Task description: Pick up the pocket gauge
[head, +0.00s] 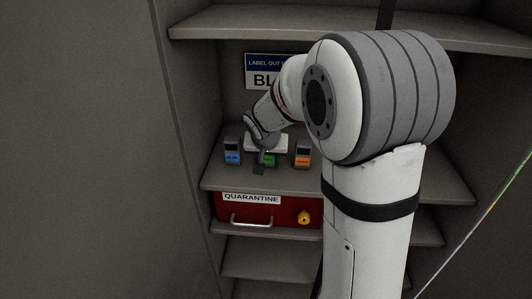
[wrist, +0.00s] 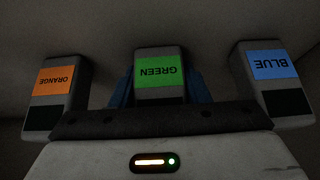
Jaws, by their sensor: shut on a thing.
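Three small dark grey gauge-like units stand on the shelf. The green-labelled one (wrist: 158,70) is in the middle of the wrist view, and its label also shows in the head view (head: 269,160). The blue-labelled one (head: 232,157) is to its left in the head view and the orange-labelled one (head: 302,158) to its right. In the wrist view the sides swap: orange (wrist: 54,82) left, blue (wrist: 272,70) right. My gripper (wrist: 160,88) is shut on the green-labelled gauge, one blue finger on each side. Its lower part is hidden by my gripper's body.
A sign reading "LABEL OUT" and "BL" (head: 258,66), partly hidden by my arm, hangs on the back wall. Below the shelf (head: 222,181) is a red QUARANTINE box (head: 262,212) with a handle and a yellow fitting (head: 304,217). Another shelf (head: 230,23) is above.

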